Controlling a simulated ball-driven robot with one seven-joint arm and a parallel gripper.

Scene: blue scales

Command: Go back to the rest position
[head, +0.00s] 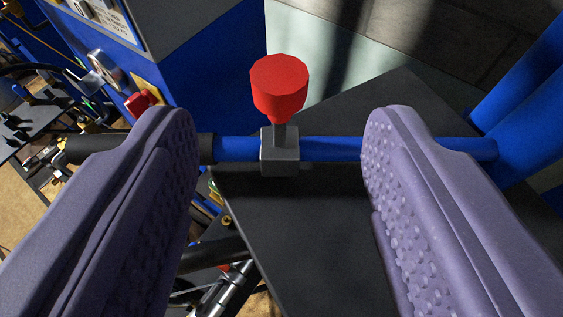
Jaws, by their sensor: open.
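My gripper (280,135) is open, with its two purple, studded fingers spread wide at the left and right of the head view. Nothing is held between them. In the gap between the fingertips stands a red knob (279,86) on a short grey stem. The stem rises from a grey block (280,152) on a blue pipe (336,149). The fingers appear on either side of the knob with clear space to both. How far the fingertips are above the pipe I cannot tell.
The blue pipe runs across the view and joins thick blue tubes (530,110) at the right. A dark flat plate (310,240) lies below. Blue panels (215,75) and cluttered cables and fittings fill the left. Paved floor (440,35) shows at the top right.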

